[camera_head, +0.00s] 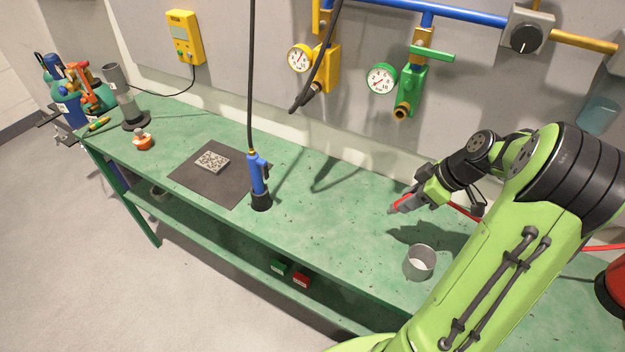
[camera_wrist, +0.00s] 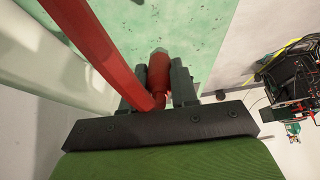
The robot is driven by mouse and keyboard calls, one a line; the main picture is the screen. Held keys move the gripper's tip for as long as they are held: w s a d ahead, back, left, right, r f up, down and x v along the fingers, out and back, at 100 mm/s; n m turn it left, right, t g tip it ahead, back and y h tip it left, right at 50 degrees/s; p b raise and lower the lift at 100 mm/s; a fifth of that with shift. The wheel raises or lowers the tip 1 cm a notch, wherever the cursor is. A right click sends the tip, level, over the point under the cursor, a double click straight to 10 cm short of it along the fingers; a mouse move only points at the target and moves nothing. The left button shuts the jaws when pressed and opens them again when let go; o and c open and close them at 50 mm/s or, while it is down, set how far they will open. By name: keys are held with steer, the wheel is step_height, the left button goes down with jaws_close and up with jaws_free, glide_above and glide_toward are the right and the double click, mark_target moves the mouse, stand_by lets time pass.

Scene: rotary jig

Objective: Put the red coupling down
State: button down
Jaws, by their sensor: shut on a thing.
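The red coupling (camera_wrist: 159,72) sits between the two dark fingers of my gripper (camera_wrist: 158,84) in the wrist view, with the green bench top beyond it. A red hose (camera_wrist: 102,48) runs past the fingers at the upper left of that view. In the head view my gripper (camera_head: 405,202) is at the right, shut on the coupling; only a bit of red shows by the fingers. It appears to be above the bench, with a shadow below. The coupling's far end is small in the head view.
The green bench (camera_head: 340,226) has free room in its middle. A grey cup (camera_head: 419,263) stands near the front edge below my gripper. Gauges and valves (camera_head: 382,79) hang on the wall behind.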

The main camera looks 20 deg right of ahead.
steer(key=shift+w+d, duration=0.25)
steer(key=shift+s+a, duration=0.15)
step_height(320, 180, down, 10)
steer(key=shift+r+b, duration=0.1)
steer(key=shift+b, duration=0.7)
steer(key=c, duration=0.9)
jaws_free()
steer(key=shift+o, duration=0.2)
